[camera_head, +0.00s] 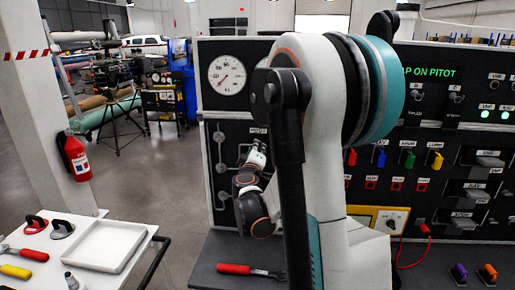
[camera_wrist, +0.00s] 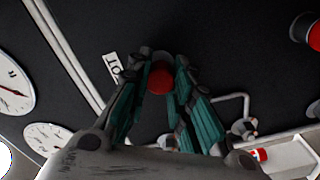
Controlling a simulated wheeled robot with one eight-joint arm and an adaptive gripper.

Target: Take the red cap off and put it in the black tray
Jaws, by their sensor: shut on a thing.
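The red cap (camera_wrist: 161,79) is a small round red piece between my fingertips in the wrist view. My gripper (camera_wrist: 163,68) is shut on it, with the teal fingers on both sides. It is in front of the black panel, by a white label (camera_wrist: 112,66) that is partly covered. I cannot tell whether the cap is still seated on its fitting. In the head view my arm hides the cap. No black tray shows; a white, empty, shallow tray (camera_head: 84,262) lies on the cart at lower left.
The cart (camera_head: 62,243) also holds black-and-red round pieces and red- and yellow-handled tools. A pillar with a fire extinguisher (camera_head: 76,157) stands behind the cart. Floor between cart and panel looks clear.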

